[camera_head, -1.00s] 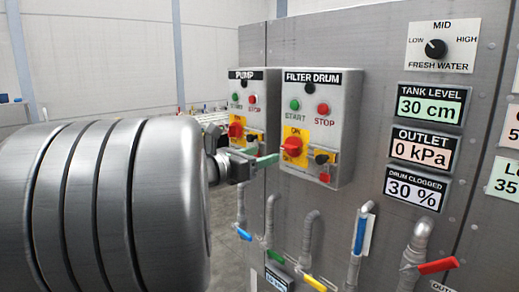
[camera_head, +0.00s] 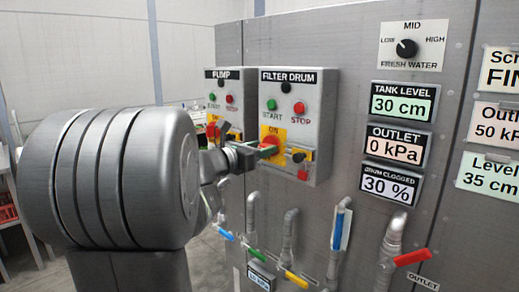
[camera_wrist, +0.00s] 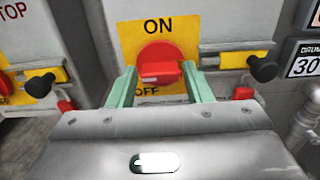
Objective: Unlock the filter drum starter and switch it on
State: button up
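The filter drum starter (camera_head: 309,84) is a grey box on the panel, with a green start button (camera_head: 271,104) and a red stop button (camera_head: 299,108). Its red rotary switch (camera_wrist: 160,64) sits on a yellow ON/OFF plate (camera_wrist: 129,38), handle bar lying roughly level in the wrist view. A black-knobbed pin (camera_wrist: 262,68) is on a bracket right of the switch, with a small red part (camera_wrist: 243,93) below it. My gripper (camera_wrist: 156,80) is open, its green fingers on either side of the switch handle. Contact with the handle cannot be told.
The pump starter (camera_head: 219,82) stands close to the left, with its own switch and black knob (camera_wrist: 40,84). Pipes with coloured valve handles, including a blue one (camera_head: 335,229) and a red one (camera_head: 412,258), run below. Display plates (camera_head: 403,101) fill the panel at right.

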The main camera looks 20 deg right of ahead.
jog(key=c, duration=0.6)
jog(key=shift+f+b, duration=0.15)
jog(key=shift+b, duration=0.45)
jog(key=m+b, duration=0.2)
jog(key=b, duration=0.1)
jog(key=shift+f, duration=0.15)
jog(key=m+b, duration=0.4)
jog(key=b, duration=0.2)
jog(key=shift+s+f+m, duration=0.1)
jog(key=shift+m, duration=0.3)
jog(key=m+b, duration=0.5)
jog(key=b, duration=0.1)
jog(key=shift+b, duration=0.3)
jog(key=m+b, duration=0.3)
jog(key=shift+m, duration=0.4)
jog(key=shift+m+b, duration=1.05)
jog(key=shift+m, duration=0.05)
jog(key=shift+r, duration=0.2)
